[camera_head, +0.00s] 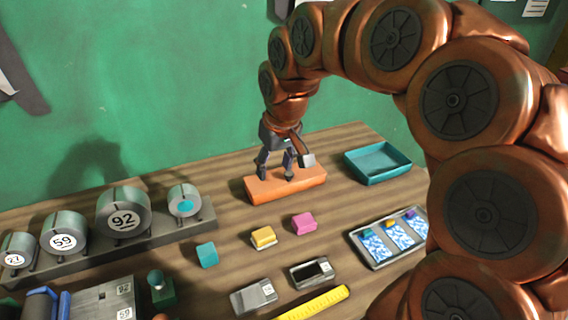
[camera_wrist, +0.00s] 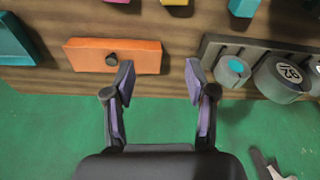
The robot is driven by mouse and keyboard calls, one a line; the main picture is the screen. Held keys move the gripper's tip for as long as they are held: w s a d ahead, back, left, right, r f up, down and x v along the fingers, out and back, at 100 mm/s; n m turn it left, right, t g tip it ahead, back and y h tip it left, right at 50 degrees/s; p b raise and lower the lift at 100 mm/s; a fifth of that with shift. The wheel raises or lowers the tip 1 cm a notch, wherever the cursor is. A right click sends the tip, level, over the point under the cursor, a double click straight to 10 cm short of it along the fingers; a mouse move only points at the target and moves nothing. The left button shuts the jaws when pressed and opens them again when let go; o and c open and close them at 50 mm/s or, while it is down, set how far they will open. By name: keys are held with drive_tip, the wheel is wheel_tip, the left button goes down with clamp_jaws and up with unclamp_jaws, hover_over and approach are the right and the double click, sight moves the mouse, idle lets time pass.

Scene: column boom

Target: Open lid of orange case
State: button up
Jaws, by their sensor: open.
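The orange case (camera_head: 286,188) lies near the back of the wooden table, in front of the green wall. It looks like a flat closed block. My gripper (camera_head: 276,172) is over the case in the head view, fingers pointing down. In the wrist view my open gripper (camera_wrist: 159,75) has its left fingertip near the case's right end and its right fingertip beyond it, with nothing between them. Whether a fingertip touches the case, I cannot tell.
A teal tray (camera_head: 378,162) stands to the right of the case. A rack (camera_head: 100,243) with numbered metal cylinders stands at left. Yellow (camera_head: 263,237), magenta (camera_head: 304,222) and teal (camera_head: 207,254) blocks lie in front. A grey tray (camera_head: 378,262) with cards lies at front right.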

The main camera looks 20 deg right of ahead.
drive_tip(key=w+d+f+t+b, duration=0.1)
drive_tip(key=w+d+f+b, duration=0.3)
drive_tip(key=w, duration=0.5)
drive_tip(key=m+t+b, duration=0.1)
hover_over(286, 172)
drive_tip(key=f, duration=0.1)
drive_tip(key=shift+h, duration=0.3)
drive_tip(key=shift+d+p+x, duration=0.2)
drive_tip(key=shift+p+x, duration=0.1)
drive_tip(key=shift+x, duration=1.6)
drive_tip(key=shift+d+p+x, duration=0.15)
drive_tip(key=shift+p+x, duration=0.15)
drive_tip(key=shift+x, duration=1.6)
clamp_jaws()
unclamp_jaws()
